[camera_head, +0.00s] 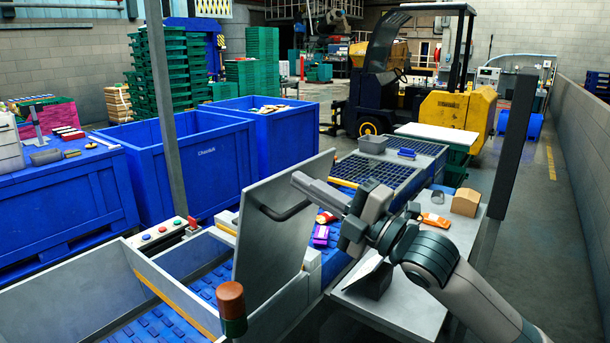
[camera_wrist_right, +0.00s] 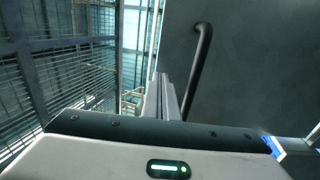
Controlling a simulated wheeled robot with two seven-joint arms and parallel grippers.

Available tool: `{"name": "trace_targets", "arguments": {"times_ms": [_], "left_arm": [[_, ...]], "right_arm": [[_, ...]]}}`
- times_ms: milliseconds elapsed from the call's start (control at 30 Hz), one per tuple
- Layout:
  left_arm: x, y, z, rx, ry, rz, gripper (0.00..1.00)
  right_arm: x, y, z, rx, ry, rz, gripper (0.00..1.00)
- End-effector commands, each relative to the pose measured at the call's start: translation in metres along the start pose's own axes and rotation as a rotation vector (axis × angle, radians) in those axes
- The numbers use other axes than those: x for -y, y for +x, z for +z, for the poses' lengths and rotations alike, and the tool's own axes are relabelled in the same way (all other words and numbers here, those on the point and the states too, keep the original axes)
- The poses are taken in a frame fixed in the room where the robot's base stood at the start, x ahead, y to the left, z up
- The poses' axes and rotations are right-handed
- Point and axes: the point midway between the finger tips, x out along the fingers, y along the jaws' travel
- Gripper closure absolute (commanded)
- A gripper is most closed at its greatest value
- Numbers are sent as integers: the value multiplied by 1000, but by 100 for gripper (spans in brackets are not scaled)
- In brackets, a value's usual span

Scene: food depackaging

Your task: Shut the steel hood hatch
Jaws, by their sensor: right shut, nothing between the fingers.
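The steel hood hatch (camera_head: 262,232) is a flat grey panel standing raised and tilted over the blue conveyor. A dark bar handle (camera_head: 290,212) is on its face. In the right wrist view the hatch (camera_wrist_right: 265,75) fills the right side, with the curved handle (camera_wrist_right: 199,62) left of its middle. My right gripper (camera_head: 300,180) is shut and empty, its fingertips close to the hatch's right edge, above the handle. Its fingers (camera_wrist_right: 160,90) point up beside the handle in the wrist view. I cannot tell whether they touch the hatch. My left gripper is not in view.
Below the hatch runs a blue conveyor (camera_head: 163,322) between grey side walls. A red-topped post (camera_head: 231,300) stands in front. A button box (camera_head: 160,233) is at the left. Packages, including an orange one (camera_head: 434,220) and a cardboard box (camera_head: 466,202), lie on the right side table.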

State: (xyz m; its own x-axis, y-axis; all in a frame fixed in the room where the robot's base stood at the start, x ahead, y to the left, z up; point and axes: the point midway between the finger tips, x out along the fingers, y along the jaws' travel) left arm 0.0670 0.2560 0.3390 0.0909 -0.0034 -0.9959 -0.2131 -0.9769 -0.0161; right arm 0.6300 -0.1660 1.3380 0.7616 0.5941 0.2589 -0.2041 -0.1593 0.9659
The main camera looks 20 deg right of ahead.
Motion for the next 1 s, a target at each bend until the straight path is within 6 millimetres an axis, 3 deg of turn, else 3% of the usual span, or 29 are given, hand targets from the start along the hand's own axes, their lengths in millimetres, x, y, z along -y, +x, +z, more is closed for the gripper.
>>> {"name": "trace_targets", "arguments": {"times_ms": [667,867,1000], "left_arm": [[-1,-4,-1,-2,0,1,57],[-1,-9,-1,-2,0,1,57],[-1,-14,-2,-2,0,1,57]], "right_arm": [[-1,11,0,-1,0,0,100],[-4,32,0,-1,-1,2,100],[-5,58,0,-1,1,2,100]]}}
